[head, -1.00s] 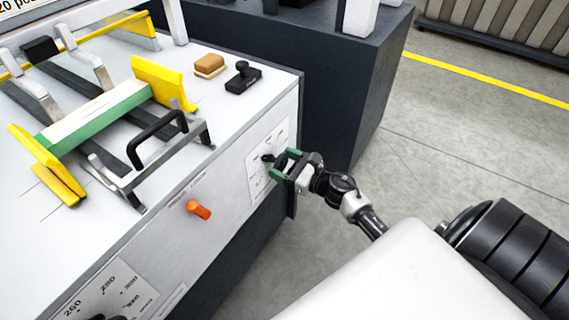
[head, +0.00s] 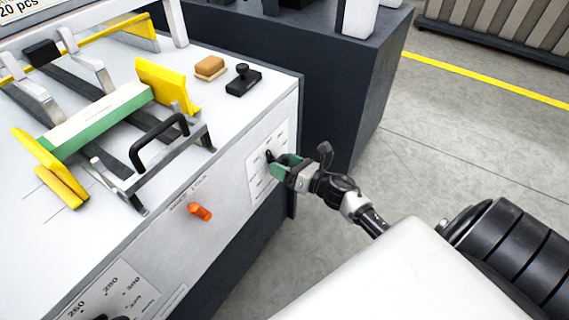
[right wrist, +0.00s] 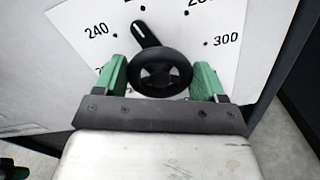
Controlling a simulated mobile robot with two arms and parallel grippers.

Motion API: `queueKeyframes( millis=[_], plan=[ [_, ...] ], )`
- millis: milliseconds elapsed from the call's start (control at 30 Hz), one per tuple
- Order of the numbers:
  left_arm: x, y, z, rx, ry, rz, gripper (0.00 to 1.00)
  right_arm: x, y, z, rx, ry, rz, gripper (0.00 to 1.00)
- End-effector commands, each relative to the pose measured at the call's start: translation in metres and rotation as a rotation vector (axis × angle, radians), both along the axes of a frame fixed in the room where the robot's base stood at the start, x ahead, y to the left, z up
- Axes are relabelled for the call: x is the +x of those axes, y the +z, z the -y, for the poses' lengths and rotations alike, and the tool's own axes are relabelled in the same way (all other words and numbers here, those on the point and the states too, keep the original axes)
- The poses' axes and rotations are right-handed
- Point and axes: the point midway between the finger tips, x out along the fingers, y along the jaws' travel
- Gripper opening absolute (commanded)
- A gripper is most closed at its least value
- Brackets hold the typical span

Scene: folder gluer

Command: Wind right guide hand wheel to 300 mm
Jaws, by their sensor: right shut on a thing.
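The right guide hand wheel (right wrist: 160,72) is a small black wheel with a pointer arm on a white dial plate (right wrist: 75,12). In the right wrist view the pointer aims up and left, to the right of the 240 mark and close to the partly cut-off mark above it. The 300 mark is at the right. My right gripper (right wrist: 163,82) is shut on the wheel, a green finger on each side. In the head view the right gripper (head: 280,167) is at the dial plate on the machine's side, hiding most of the wheel.
An orange knob (head: 200,211) sticks out of the same panel. Another dial plate (head: 125,285) is at the lower left. On the machine top are yellow guides (head: 165,85), a black handle (head: 158,138), a tan block (head: 210,68) and a black stamp-like object (head: 243,78). Open floor lies right.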

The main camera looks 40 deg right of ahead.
Motion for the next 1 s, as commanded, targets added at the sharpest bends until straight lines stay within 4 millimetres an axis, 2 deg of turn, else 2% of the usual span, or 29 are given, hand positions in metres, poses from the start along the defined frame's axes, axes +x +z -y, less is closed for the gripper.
queueKeyframes(
  millis=[567,1000],
  plan=[
    [-0.035,-0.045,-0.006,0.008,-0.007,-0.036,0.00,0.001,0.000,0.002,0.507,0.000,-0.211,0.47],
    [-0.077,-0.078,-0.014,0.011,-0.013,-0.066,0.00,0.001,-0.001,0.003,0.892,-0.002,-0.372,0.47]
  ],
)
